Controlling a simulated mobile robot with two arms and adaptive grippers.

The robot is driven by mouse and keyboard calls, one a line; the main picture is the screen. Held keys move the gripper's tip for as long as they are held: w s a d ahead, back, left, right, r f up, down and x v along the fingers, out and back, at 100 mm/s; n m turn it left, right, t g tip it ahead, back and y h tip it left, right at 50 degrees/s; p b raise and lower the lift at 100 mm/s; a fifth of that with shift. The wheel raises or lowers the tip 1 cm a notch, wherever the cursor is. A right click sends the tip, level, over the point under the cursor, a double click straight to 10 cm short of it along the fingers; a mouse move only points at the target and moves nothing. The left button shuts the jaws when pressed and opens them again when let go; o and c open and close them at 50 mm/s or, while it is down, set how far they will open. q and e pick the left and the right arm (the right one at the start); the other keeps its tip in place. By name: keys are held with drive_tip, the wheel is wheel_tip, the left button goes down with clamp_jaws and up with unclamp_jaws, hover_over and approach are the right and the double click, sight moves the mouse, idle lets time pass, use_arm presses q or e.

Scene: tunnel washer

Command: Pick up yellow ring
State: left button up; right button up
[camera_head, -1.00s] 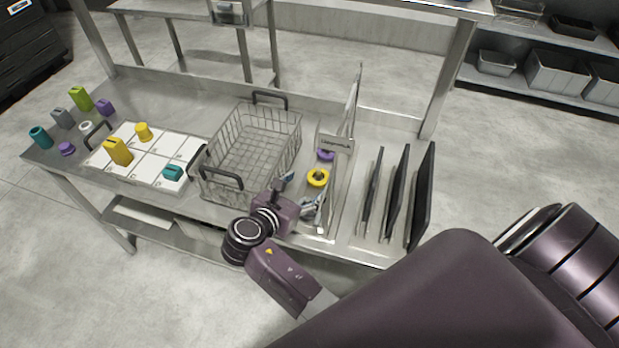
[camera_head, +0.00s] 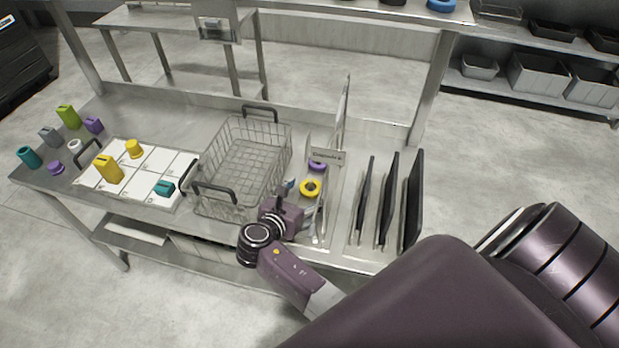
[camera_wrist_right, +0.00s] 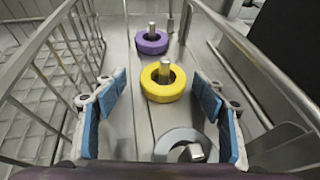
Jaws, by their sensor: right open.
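The yellow ring (camera_head: 310,194) sits around a short metal peg in a narrow metal rack on the bench. In the right wrist view the yellow ring (camera_wrist_right: 162,94) lies flat, between and just beyond my fingertips. My right gripper (camera_head: 302,200) is just left of and nearer than the ring in the head view. In the wrist view my right gripper (camera_wrist_right: 160,105) is open and empty, its blue-padded fingers apart and not touching the ring. My left gripper is not in view.
A purple ring (camera_wrist_right: 152,46) sits on a peg behind, and a grey ring (camera_wrist_right: 164,148) is nearer. A wire basket (camera_head: 240,165) stands left of the rack; dark upright trays (camera_head: 413,200) stand right. A white board (camera_head: 145,190) with colored pieces lies farther left.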

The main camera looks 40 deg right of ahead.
sight(306, 192)
drive_tip(key=c, duration=1.2)
wheel_tip(306, 192, up, 10)
drive_tip(key=shift+r, duration=0.1)
